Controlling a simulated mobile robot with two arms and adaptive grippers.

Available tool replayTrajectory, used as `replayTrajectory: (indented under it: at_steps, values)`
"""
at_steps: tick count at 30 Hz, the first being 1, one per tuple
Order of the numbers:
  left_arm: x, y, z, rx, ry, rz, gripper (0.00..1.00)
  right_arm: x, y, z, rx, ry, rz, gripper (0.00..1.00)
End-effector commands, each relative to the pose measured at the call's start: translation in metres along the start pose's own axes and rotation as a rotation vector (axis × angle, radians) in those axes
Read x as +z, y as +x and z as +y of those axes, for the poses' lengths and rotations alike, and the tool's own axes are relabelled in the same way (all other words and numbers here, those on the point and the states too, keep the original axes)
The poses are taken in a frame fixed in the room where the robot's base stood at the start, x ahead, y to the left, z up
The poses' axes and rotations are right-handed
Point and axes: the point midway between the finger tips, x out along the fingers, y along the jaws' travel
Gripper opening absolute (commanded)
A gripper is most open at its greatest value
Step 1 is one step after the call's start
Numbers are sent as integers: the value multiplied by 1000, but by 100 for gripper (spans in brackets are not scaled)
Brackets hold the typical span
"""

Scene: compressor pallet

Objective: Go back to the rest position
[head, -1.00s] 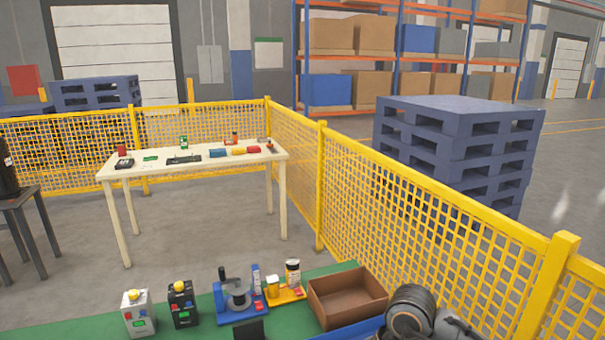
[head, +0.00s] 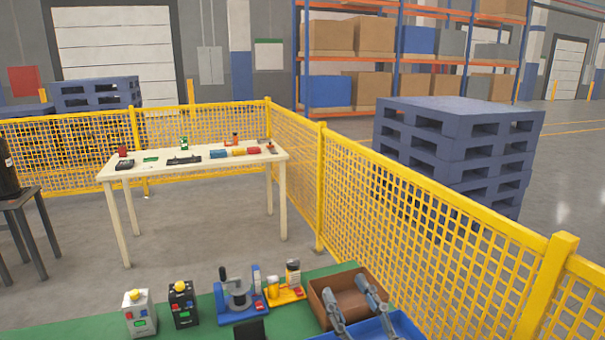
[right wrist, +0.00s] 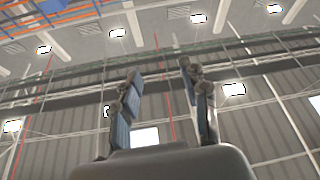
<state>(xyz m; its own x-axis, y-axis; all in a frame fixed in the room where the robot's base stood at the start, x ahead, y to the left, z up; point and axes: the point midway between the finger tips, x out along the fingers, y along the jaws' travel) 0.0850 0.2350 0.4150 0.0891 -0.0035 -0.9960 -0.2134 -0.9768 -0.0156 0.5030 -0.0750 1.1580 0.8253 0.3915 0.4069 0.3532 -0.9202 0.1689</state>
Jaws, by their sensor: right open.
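My right gripper (head: 345,284) shows at the lower right of the head view. Its two grey fingers are spread apart and stand in front of the brown box and the blue tray. In the right wrist view the same gripper (right wrist: 160,70) points up toward the ceiling, fingers apart and nothing between them. My left gripper is not in view.
The green-topped bench carries a white unit (head: 138,315), a black unit (head: 183,305), a blue fixture (head: 240,300), an orange holder (head: 286,294), the brown box (head: 348,287) and a blue tray (head: 405,328). A yellow fence (head: 440,215) runs behind.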

Motion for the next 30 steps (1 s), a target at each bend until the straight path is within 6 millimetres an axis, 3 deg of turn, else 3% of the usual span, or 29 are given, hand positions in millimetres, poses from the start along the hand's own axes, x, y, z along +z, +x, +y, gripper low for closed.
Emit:
replayTrajectory:
  at_steps: [3,5,7,10,12,16,24,25,30]
  values:
    - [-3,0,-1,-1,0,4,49,59,-42,45,232,43,-285,45]
    - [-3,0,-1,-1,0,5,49,90,-73,59,316,58,-452,45]
    - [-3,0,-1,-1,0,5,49,124,-115,66,378,76,-654,45]
    - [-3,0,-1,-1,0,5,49,160,-178,61,406,102,-930,45]
    - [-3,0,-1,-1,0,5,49,176,-216,52,394,121,-1091,45]
    - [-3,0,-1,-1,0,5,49,189,-276,31,339,154,-1328,45]
    - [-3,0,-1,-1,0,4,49,183,-369,-14,159,230,-1681,45]
    - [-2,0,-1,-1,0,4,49,181,-379,-19,135,240,-1714,45]
    - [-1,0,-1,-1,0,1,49,232,-385,-23,134,237,-1726,45]
